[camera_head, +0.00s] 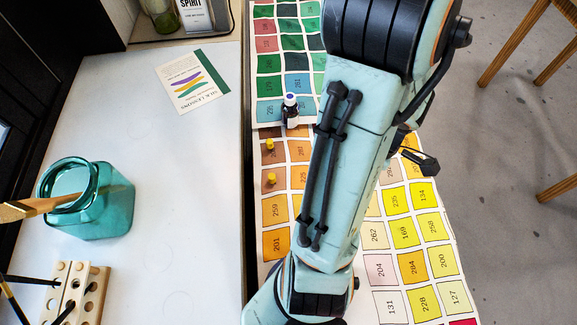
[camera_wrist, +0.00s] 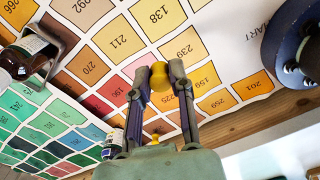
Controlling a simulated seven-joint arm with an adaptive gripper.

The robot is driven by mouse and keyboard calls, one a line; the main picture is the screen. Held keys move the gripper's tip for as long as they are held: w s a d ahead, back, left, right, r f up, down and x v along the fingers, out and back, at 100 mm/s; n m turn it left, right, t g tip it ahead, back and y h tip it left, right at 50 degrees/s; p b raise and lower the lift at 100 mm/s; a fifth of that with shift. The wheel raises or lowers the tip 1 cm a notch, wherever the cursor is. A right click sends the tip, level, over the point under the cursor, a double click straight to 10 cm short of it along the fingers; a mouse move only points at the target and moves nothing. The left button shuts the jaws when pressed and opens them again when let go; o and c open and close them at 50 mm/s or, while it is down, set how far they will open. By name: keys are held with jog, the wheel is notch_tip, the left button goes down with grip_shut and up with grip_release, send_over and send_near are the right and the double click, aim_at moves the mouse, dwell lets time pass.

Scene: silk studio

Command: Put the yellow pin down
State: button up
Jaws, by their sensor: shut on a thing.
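My gripper (camera_wrist: 160,78) is shut on a yellow pin (camera_wrist: 158,76), held between the two dark fingertips over the printed colour chart in the wrist view. Whether the pin touches the chart cannot be told. In the head view my arm hides the gripper's fingertips and the held pin. Two other yellow pins stand on the chart's brown and orange squares left of my arm, an upper pin (camera_head: 269,144) and a lower pin (camera_head: 271,179). A patch of yellow also shows low between the fingers in the wrist view.
The numbered colour chart (camera_head: 426,298) lies under my arm. A small purple-capped bottle (camera_head: 290,110) stands on its upper left. A dark bottle (camera_wrist: 20,58) is beside a grey metal piece. A teal jar (camera_head: 100,212), wooden rack (camera_head: 78,290) and card (camera_head: 188,84) are left.

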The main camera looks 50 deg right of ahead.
jog(key=w+a+r+n, duration=0.4)
jog(key=w+a+n, duration=0.15)
jog(key=a, duration=0.35)
jog(key=w+a+r+n, duration=0.4)
jog(key=w+a, duration=0.3)
jog(key=a, duration=0.2)
jog(key=a+r+n, duration=0.4)
jog(key=a+n, duration=0.5)
jog(key=a, duration=0.6)
jog(key=shift+s, duration=0.35)
jog(key=shift+w+a+f+n, duration=0.1)
jog(key=shift+w+a+n, duration=0.15)
jog(key=shift+n, duration=0.1)
jog(key=w+a+f, duration=0.3)
jog(key=w, duration=0.4)
jog(key=shift+w+a+f, duration=0.15)
jog(key=shift+a+f, duration=0.1)
jog(key=shift+f, duration=0.15)
send_over(152, 250)
jog(key=f, duration=0.5)
jog(key=shift+s+d, duration=0.2)
jog(key=shift+s, duration=0.15)
jog(key=shift+w+a+f, duration=0.1)
jog(key=shift+w+f, duration=0.25)
jog(key=shift+f, duration=1.55)
jog(key=shift+f, duration=0.1)
